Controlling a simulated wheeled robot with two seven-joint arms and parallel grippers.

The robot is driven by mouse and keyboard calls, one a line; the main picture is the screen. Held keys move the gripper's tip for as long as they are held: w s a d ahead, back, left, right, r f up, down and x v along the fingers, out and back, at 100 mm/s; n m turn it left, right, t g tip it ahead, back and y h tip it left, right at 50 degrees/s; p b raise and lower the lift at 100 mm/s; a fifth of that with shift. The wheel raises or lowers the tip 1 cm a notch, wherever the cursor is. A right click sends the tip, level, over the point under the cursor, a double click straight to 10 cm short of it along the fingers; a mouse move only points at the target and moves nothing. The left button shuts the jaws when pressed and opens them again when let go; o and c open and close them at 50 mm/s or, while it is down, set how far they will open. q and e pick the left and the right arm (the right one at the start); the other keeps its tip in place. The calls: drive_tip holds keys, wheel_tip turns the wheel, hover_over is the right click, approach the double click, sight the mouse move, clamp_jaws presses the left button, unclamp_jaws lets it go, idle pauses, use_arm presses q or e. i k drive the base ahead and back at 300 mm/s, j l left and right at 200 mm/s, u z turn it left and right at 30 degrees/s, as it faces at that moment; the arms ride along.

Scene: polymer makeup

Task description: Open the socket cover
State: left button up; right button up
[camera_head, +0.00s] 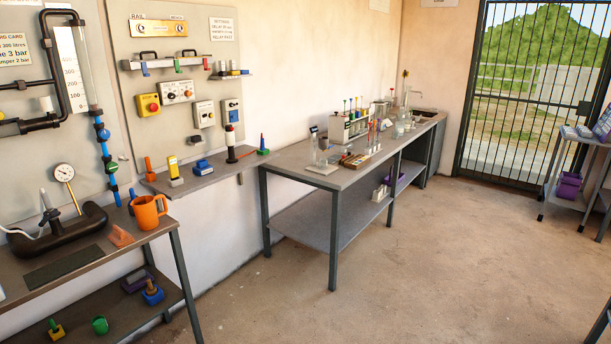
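Several small boxes are mounted on the grey wall panel (172,55) at the left. A blue and pale box (231,110) is at the panel's right side. A white box (203,114) with dark marks on its front is just left of it. I cannot tell for sure which of these is the socket with the cover, or whether a cover is open or shut. Neither of my grippers is in view.
A narrow shelf (215,178) with small tools runs below the panel. A bench (70,271) with an orange mug (149,212) stands front left. A long lab table (291,161) extends toward the barred gate (530,90). The floor (420,270) at centre right is clear.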

sight(234, 115)
drive_tip(key=i+u, duration=0.1)
drive_tip(key=i, duration=0.5)
drive_tip(key=i+l, duration=0.15)
drive_tip(key=i, duration=0.45)
drive_tip(key=i+u, duration=0.15)
drive_tip(key=i, duration=0.45)
